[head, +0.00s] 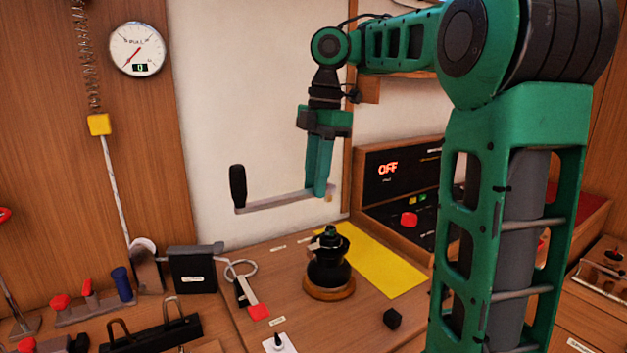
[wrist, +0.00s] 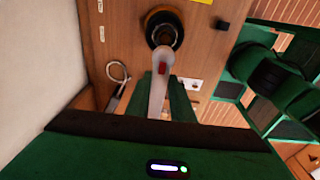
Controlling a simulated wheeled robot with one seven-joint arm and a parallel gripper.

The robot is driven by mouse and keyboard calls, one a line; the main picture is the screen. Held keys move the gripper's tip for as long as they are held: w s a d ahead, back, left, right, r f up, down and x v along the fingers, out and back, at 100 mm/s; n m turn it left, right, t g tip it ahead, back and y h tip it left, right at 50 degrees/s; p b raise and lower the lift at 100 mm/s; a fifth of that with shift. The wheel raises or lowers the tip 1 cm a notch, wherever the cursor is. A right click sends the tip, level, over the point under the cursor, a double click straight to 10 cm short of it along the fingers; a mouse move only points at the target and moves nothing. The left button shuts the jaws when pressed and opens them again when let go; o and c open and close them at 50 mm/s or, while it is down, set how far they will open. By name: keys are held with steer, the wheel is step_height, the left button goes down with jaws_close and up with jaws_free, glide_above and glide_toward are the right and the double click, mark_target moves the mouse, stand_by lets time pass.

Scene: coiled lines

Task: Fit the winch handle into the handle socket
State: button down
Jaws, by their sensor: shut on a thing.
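The winch handle shows in the head view as a pale bar (head: 275,202) with an upright black grip (head: 238,186) at its left end. My gripper (head: 320,190) is shut on the bar near its right end and points down. The winch (head: 328,265) is a black drum on a round wooden base, with the handle socket (head: 329,232) at its top. The handle hangs above the winch, apart from it in the head view. In the wrist view the bar (wrist: 158,95) runs toward the winch (wrist: 163,25), and its far end overlaps the drum's near edge.
A yellow strip (head: 375,262) lies behind the winch. A control panel (head: 395,180) reading OFF stands at the right back. A small black block (head: 393,318) lies right of the winch. A red-tabbed lever (head: 257,311) and a black box (head: 192,272) stand to the left.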

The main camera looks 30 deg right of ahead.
mark_target(331, 232)
steer(key=shift+d, duration=0.35)
steer(key=shift+f, duration=0.2)
steer(key=shift+a+f, duration=0.1)
steer(key=shift+f, duration=0.25)
steer(key=shift+s+f, duration=0.15)
steer(key=shift+f, duration=2.25)
steer(key=shift+f, duration=1.35)
steer(key=c, duration=1.2)
jaws_free()
steer(key=shift+o, duration=0.2)
